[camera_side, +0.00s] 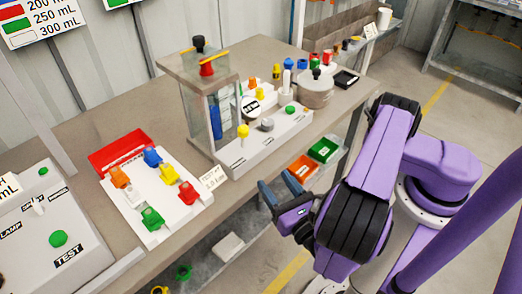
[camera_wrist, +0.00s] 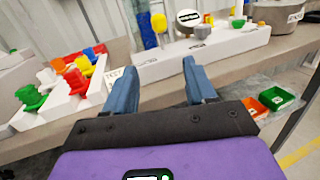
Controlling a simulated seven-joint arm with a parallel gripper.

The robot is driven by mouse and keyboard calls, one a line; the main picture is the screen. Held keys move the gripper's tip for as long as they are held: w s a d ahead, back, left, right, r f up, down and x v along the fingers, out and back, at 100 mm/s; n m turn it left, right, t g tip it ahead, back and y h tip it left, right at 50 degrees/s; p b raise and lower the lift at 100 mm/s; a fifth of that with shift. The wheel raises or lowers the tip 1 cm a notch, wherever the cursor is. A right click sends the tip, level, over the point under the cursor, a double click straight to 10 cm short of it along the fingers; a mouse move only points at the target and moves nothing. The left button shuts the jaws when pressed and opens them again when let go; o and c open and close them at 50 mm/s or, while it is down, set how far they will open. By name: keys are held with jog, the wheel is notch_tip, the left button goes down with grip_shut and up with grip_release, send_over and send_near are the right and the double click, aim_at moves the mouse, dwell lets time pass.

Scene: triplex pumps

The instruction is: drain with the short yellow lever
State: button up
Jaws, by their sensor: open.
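The pump unit has a white base (camera_side: 262,146) and a clear tank (camera_side: 216,115) at its left. A yellow-topped post (camera_side: 243,131) stands at the base's front left; it also shows in the wrist view (camera_wrist: 159,22). Smaller yellow pieces (camera_side: 261,94) (camera_side: 276,71) stand further back among the fittings. A yellow valve piece (camera_side: 169,174) sits on the white parts block. I cannot tell which of these is the short yellow lever. My gripper (camera_side: 278,186) is open and empty in front of the bench edge, apart from the pump; its blue fingers show in the wrist view (camera_wrist: 157,75).
The white block (camera_side: 150,208) holds several coloured valves, with a red tray (camera_side: 118,150) behind it. A control box with a green TEST button (camera_side: 58,239) stands at left. Orange (camera_side: 301,168) and green (camera_side: 323,150) bins sit below the bench top. Bench between block and pump is mostly clear.

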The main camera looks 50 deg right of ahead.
aim_at(245, 133)
notch_tip(245, 133, up, 3)
jog(key=w+a+m+g+h, duration=0.1)
jog(key=a+m+g+h, duration=0.1)
jog(key=a+h, duration=0.1)
jog(key=x, duration=1.7)
jog(key=shift+w+d+r, duration=0.2)
jog(key=shift+w+r, duration=0.05)
jog(key=shift+w, duration=0.1)
grip_shut()
